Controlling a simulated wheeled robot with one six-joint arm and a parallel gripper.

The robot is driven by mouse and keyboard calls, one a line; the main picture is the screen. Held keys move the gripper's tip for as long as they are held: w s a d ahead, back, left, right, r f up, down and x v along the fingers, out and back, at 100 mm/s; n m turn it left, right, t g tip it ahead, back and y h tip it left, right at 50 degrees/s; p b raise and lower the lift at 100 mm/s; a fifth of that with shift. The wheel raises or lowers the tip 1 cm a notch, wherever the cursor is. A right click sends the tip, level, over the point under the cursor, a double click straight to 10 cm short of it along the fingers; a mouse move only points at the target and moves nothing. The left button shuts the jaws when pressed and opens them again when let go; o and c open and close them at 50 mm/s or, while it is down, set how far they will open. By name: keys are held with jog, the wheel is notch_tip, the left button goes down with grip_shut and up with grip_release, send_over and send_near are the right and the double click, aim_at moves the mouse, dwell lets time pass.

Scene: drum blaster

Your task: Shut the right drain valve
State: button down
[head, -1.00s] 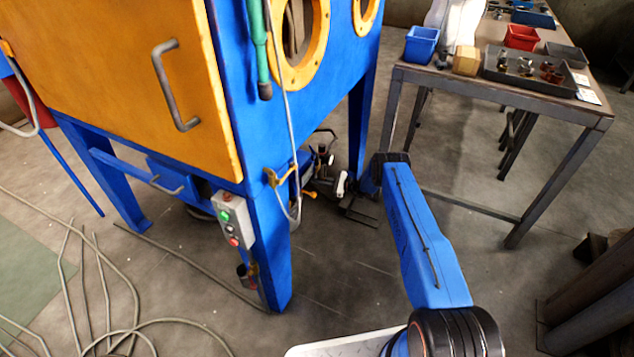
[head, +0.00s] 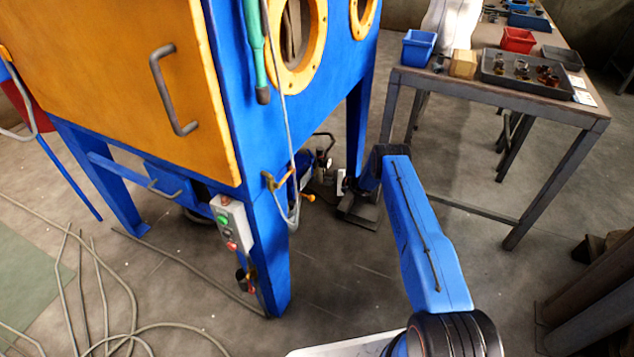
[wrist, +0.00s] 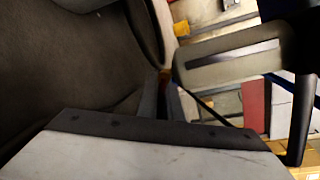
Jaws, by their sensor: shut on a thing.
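My gripper (head: 343,186) is low beside the blue cabinet's near right leg, at the end of my blue arm. In the wrist view my gripper (wrist: 176,105) shows as a pale slotted finger and a broad grey part, with a narrow dark piece between them. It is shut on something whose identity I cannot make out. A small orange-tipped lever (head: 309,198) sticks out beside the leg, left of my gripper and apart from it in the picture. It may belong to a drain valve; the valve's body is not clear.
The blue cabinet (head: 225,90) with its orange door (head: 115,90) stands at left. A control box (head: 231,224) hangs on its leg. A workbench (head: 495,90) with bins is at right. Hoses (head: 130,290) lie on the floor at left; the middle floor is clear.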

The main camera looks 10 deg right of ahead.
jog(key=shift+w+d+r+n, duration=0.1)
jog(key=shift+w+d+n, duration=0.2)
jog(key=shift+d, duration=0.1)
jog(key=c, duration=1.9)
grip_release()
jog(key=shift+d, duration=0.1)
jog(key=shift+s, duration=0.1)
jog(key=v, duration=1.7)
jog(key=shift+s, duration=0.15)
jog(key=shift+r, duration=0.15)
